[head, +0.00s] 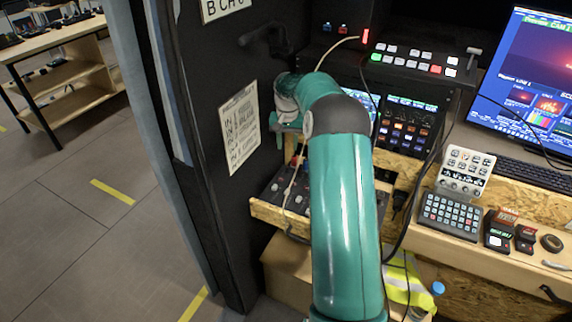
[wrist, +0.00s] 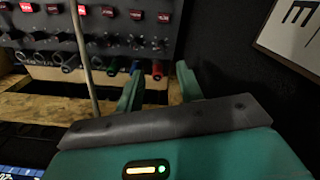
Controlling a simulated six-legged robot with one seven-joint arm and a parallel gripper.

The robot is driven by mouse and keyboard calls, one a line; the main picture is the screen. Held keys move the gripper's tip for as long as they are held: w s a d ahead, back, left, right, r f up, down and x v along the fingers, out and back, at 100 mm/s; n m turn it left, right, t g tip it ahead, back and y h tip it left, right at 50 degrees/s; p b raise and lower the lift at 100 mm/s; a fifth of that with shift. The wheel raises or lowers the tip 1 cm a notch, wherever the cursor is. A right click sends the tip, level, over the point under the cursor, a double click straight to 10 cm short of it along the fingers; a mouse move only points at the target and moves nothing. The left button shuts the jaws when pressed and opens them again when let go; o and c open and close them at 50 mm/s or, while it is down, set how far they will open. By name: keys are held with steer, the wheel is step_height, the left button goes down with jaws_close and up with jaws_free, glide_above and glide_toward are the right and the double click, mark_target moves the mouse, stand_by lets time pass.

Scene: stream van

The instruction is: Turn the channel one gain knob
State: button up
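In the wrist view a dark panel (wrist: 115,20) fills the upper left, with red-lit labels, a row of dark knobs (wrist: 110,40) and several connectors below them. I cannot tell which knob is channel one gain. My gripper (wrist: 158,88) is open, its two teal fingers apart with nothing held between them. A red-ended piece (wrist: 157,70) and a blue one show beyond the fingers, apart from them. A dark unit with pale knobs (head: 273,188) sits low beside my arm.
A loose cable (wrist: 88,65) runs down in front of the panel. In the head view a printed sheet (head: 239,128) hangs on the dark wall. A switcher (head: 415,59), a keypad (head: 450,216) and a monitor (head: 530,75) stand right.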

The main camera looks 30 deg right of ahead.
mark_target(287, 167)
step_height(287, 167, down, 10)
steer(key=shift+f, duration=0.1)
steer(key=shift+c, duration=0.5)
jaws_close()
